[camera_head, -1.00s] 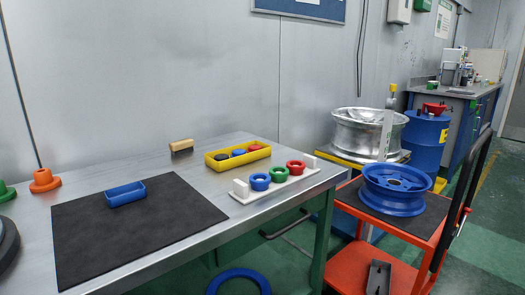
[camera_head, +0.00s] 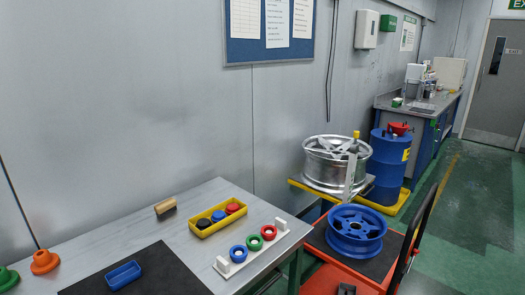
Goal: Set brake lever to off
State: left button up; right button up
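The silver wheel lies flat on a yellow-edged stand (camera_head: 298,184) by the wall. Neither of my grippers is in view.
A red cart (camera_head: 322,278) bearing a blue wheel (camera_head: 356,230) stands in front of the silver wheel. Its black handle rail (camera_head: 424,215) rises at its right. A steel table (camera_head: 185,245) fills the lower left. A blue drum (camera_head: 388,160) stands behind. Green floor (camera_head: 470,220) is clear at right.

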aim_at(416, 251)
jog(key=z, duration=1.45)
jog(key=i+l, duration=0.35)
jog(key=i, duration=0.15)
jog(key=i+l, duration=0.75)
jog(key=i, duration=0.25)
jog(key=i+l, duration=0.35)
jog(key=i, duration=0.15)
jog(key=i+j, duration=0.3)
jog(key=i+z, duration=0.05)
jog(key=i, duration=0.05)
